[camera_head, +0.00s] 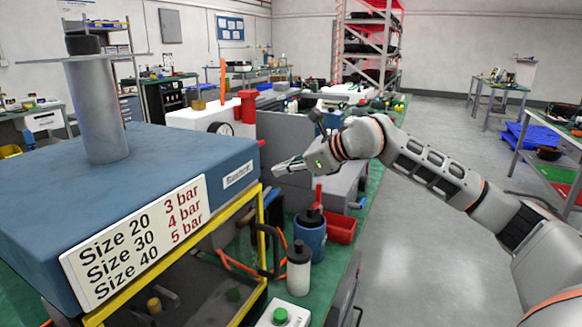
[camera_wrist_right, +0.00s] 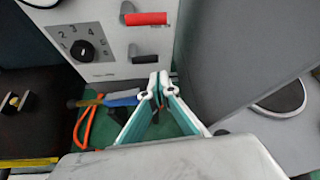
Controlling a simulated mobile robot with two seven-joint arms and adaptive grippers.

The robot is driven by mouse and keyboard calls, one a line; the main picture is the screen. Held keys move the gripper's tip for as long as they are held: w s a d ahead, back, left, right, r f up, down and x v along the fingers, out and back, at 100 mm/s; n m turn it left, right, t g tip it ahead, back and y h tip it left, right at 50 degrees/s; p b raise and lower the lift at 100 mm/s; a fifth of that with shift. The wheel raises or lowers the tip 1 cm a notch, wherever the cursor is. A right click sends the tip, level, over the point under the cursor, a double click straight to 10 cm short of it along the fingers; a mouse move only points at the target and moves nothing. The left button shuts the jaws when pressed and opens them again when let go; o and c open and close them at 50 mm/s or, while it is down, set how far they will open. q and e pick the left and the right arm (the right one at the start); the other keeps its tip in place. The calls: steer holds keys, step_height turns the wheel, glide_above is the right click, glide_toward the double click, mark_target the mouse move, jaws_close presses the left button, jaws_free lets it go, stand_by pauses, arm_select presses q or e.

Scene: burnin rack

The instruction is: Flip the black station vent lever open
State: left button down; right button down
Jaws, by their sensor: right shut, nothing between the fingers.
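In the right wrist view a pale panel (camera_wrist_right: 105,28) carries a black numbered dial (camera_wrist_right: 82,50), a red-handled lever (camera_wrist_right: 146,18) and, below it, a short black lever (camera_wrist_right: 146,58). Both levers lie roughly horizontal, handles to the right of their pivots. My right gripper (camera_wrist_right: 160,82) is shut and empty, its tips just below the black lever in the picture; I cannot tell whether they touch it. In the head view my right gripper (camera_head: 279,169) reaches left beside the blue-topped station; the levers cannot be made out there. My left gripper is not in view.
A blue-topped cabinet (camera_head: 150,150) with a pressure sign (camera_head: 137,243) and yellow frame fills the left. A white bottle (camera_head: 299,268), blue container (camera_head: 310,236) and red bin (camera_head: 341,227) stand on the green bench. A grey block (camera_wrist_right: 245,50) flanks my gripper on the right.

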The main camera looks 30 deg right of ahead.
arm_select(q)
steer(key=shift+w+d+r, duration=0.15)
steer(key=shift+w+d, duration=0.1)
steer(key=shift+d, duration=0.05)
arm_select(e)
steer(key=shift+x, duration=2.1)
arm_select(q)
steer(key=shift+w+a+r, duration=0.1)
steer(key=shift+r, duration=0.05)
arm_select(e)
steer(key=shift+d+r, duration=0.1)
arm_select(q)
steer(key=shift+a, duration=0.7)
arm_select(e)
steer(key=shift+r, duration=0.15)
